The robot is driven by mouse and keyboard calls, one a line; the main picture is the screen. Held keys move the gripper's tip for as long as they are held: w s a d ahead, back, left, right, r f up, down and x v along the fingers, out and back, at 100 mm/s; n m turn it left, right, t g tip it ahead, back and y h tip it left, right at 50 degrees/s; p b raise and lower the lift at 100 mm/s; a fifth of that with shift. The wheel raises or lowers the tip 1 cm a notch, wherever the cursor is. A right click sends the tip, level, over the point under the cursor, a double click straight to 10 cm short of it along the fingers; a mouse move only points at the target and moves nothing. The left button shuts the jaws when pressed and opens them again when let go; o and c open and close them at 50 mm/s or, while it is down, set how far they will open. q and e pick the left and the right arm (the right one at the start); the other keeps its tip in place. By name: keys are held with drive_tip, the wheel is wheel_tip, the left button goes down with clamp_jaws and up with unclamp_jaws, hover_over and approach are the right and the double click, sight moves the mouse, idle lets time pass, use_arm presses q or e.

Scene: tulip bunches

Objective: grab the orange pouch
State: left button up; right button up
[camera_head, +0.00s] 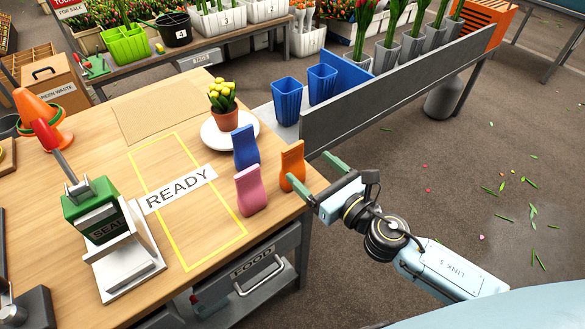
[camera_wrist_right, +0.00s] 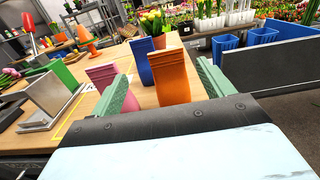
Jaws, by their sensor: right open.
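The orange pouch (camera_head: 291,166) stands upright near the right edge of the wooden table in the head view. In the right wrist view the orange pouch (camera_wrist_right: 168,76) is straight ahead, between the two green fingers. My right gripper (camera_head: 314,173) is open, with its fingertips close to the pouch and reaching in from the right. In the right wrist view the gripper (camera_wrist_right: 163,85) shows nothing clamped between its fingers. Whether a finger touches the pouch is not clear. My left gripper does not show.
A blue pouch (camera_head: 245,147) and a pink pouch (camera_head: 250,190) stand just left of the orange one. A potted tulip (camera_head: 223,105) sits on a white plate (camera_head: 213,137) behind. A grey panel (camera_head: 400,92) runs to the right. The yellow READY rectangle (camera_head: 177,190) is bare.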

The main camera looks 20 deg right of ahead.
sight(294, 150)
drive_tip(key=x, duration=0.5)
drive_tip(key=shift+w, duration=0.2)
drive_tip(key=x, duration=0.4)
drive_tip(key=shift+w+d+f, duration=0.25)
drive_tip(key=shift+d+f, duration=0.05)
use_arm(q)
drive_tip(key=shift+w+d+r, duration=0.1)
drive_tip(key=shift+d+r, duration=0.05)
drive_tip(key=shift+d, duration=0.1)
use_arm(e)
drive_tip(key=shift+w+a, duration=0.15)
drive_tip(key=shift+w, duration=0.2)
drive_tip(key=c, duration=1.2)
drive_tip(key=shift+c, duration=0.9)
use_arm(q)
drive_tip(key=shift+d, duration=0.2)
